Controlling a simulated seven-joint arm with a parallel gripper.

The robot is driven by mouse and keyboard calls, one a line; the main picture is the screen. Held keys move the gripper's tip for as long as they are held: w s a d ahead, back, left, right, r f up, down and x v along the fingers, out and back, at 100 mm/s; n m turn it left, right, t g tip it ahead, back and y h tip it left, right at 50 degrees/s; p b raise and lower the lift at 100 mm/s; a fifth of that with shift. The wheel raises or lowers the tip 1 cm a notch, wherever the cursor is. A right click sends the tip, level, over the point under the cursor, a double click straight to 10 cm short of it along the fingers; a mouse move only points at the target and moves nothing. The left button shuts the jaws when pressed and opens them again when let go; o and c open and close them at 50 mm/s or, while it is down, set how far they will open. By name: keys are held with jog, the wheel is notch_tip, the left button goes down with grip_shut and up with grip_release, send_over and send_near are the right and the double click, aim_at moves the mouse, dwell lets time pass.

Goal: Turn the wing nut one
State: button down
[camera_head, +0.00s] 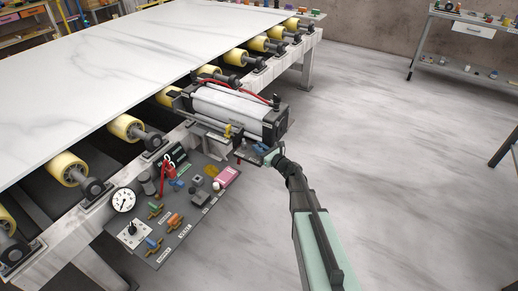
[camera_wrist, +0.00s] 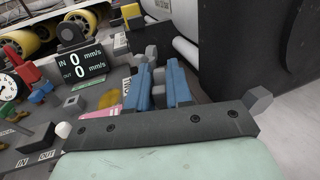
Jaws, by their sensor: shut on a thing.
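My gripper (camera_head: 262,150) is at the front end of the white roller unit (camera_head: 228,108), beside the conveyor frame. In the wrist view its two blue fingers (camera_wrist: 162,88) stand close together. They are shut on a small grey part (camera_wrist: 158,76), which looks like the wing nut; the fingers hide most of it. In the head view the arm covers this spot, so the nut's shape and angle cannot be made out.
A control panel (camera_head: 185,207) with coloured handles, a gauge (camera_head: 123,200) and a pink block (camera_head: 226,177) lies left of the gripper. A digital display (camera_wrist: 80,62) reads zero twice. A white slab (camera_head: 120,80) rests on yellow rollers.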

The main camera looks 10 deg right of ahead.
jog(key=shift+m+t+h, duration=0.8)
jog(key=shift+m+h, duration=0.5)
jog(key=shift+h, duration=0.6)
jog(key=c, duration=1.1)
grip_release()
jog(key=v, duration=1.3)
jog(key=shift+s+d, duration=0.1)
jog(key=shift+s, duration=0.3)
